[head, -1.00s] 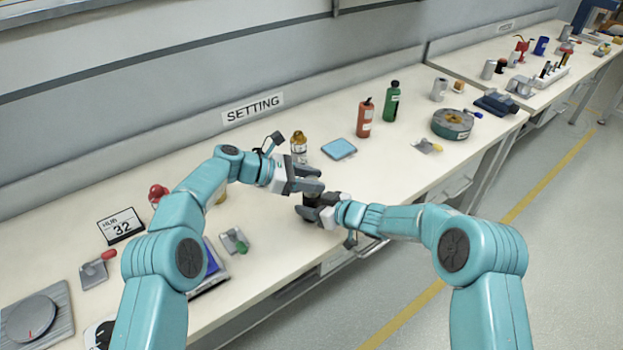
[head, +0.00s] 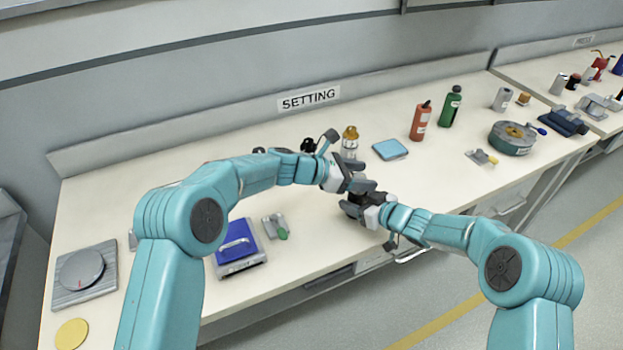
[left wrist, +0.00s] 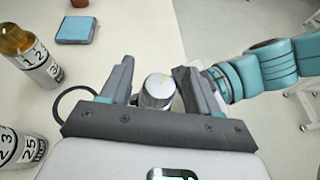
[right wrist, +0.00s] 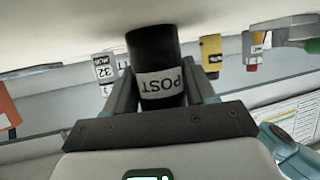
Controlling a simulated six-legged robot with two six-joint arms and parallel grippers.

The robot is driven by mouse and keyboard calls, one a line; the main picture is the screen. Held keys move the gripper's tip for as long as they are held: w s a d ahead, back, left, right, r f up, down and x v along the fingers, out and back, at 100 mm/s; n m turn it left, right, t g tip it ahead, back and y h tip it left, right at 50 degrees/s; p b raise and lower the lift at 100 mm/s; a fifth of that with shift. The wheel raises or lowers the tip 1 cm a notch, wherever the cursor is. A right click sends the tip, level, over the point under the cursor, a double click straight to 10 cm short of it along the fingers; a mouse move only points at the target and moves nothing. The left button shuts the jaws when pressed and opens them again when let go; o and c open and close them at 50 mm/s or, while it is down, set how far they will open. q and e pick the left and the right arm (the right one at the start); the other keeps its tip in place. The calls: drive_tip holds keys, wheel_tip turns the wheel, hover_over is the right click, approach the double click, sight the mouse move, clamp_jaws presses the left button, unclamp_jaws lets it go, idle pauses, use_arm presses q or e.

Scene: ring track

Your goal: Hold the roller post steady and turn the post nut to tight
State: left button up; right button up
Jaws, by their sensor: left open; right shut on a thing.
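The roller post (right wrist: 152,50) is a black cylinder with a white POST label, which reads upside down in the right wrist view. My right gripper (right wrist: 158,88) is shut on it, one finger on each side. The post nut (left wrist: 156,92) is a silver round cap with a small yellow mark on top. It shows between the fingers of my left gripper (left wrist: 155,72), which is open around it; a gap shows at the left finger. In the head view my left gripper (head: 358,180) is just above my right gripper (head: 362,206), and they mostly hide the post and nut.
An amber-topped bottle (head: 349,142) and a blue pad (head: 390,149) stand close behind the grippers. Red (head: 420,122) and green (head: 450,106) bottles are further right. The bench's front edge is close.

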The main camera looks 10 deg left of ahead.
use_arm(q)
drive_tip(key=n+t+y, duration=0.3)
drive_tip(key=n, duration=0.1)
drive_tip(key=shift+s+t, duration=0.1)
drive_tip(key=shift+t, duration=0.2)
drive_tip(key=v, duration=1.2)
drive_tip(key=shift+t+h, duration=0.3)
drive_tip(key=shift+h, duration=0.3)
drive_tip(key=w+a+f, duration=0.1)
drive_tip(key=w+f, duration=0.2)
drive_tip(key=w+a+f, duration=0.2)
drive_tip(key=w+f, duration=0.1)
drive_tip(key=f, duration=0.1)
drive_tip(key=w+a+f, duration=0.2)
drive_tip(key=w+f, duration=0.1)
drive_tip(key=shift+f, duration=0.25)
drive_tip(key=shift+w+a+r+m+h, duration=0.15)
drive_tip(key=shift+w+m+h, duration=0.3)
drive_tip(key=shift+m+h, duration=0.5)
drive_tip(key=shift+r, duration=0.2)
